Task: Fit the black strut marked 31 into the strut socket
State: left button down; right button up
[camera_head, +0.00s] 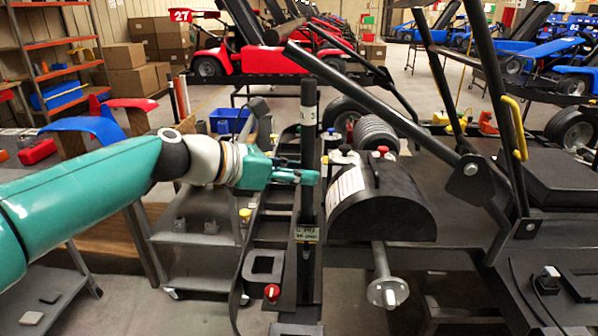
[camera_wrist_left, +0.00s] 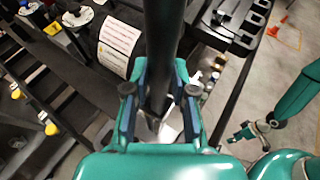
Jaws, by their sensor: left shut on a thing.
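The black strut (camera_head: 308,130) stands upright in the head view, with a pale label near its top on which only a "3" reads. My left gripper (camera_head: 312,178) is shut on it around mid-height. In the left wrist view the dark strut (camera_wrist_left: 164,40) runs between the two fingers of my left gripper (camera_wrist_left: 160,100). The strut's lower end passes a small yellowish label plate (camera_head: 306,235) on the kart frame. I cannot tell the socket from the dark frame there, nor whether the strut is inside it. My right gripper (camera_wrist_left: 240,132) is small in the left wrist view, away from the strut.
A black rounded cover (camera_head: 385,205) with a white label stands just right of the strut, above a hub flange (camera_head: 388,291). A grey cart (camera_head: 195,235) stands to the left.

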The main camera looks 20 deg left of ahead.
pick_arm(q)
jog(key=shift+f, duration=0.1)
jog(key=c, duration=0.9)
grip_release()
jog(key=v, duration=1.2)
